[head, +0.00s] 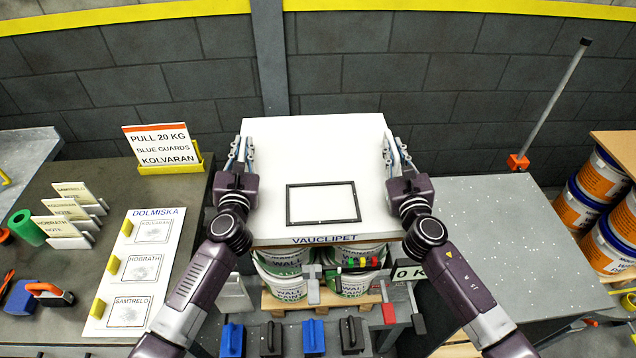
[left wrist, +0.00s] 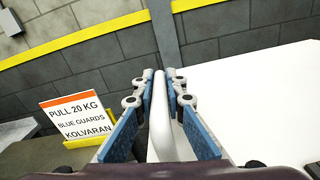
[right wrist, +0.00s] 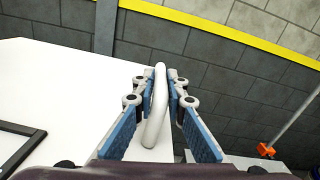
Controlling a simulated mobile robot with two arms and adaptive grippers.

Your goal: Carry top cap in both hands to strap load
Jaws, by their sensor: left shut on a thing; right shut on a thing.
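The top cap (head: 320,150) is a large white flat panel with a black rectangular frame (head: 323,203) on its near half. It lies over the stacked pails (head: 285,278) at the middle; I cannot tell whether it touches them. My left gripper (head: 240,152) is shut on a white handle (left wrist: 160,115) at the cap's left edge. My right gripper (head: 394,157) is shut on the matching white handle (right wrist: 156,110) at the right edge. The cap also shows in the left wrist view (left wrist: 260,95) and the right wrist view (right wrist: 60,85). The load behind the cap is hidden.
A dark table with a DOLMISKA board (head: 133,265) and a PULL 20 KG sign (head: 160,146) stands at left. Orange-banded pails (head: 600,178) stand far right. Several clamp-like tools (head: 314,337) sit in front.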

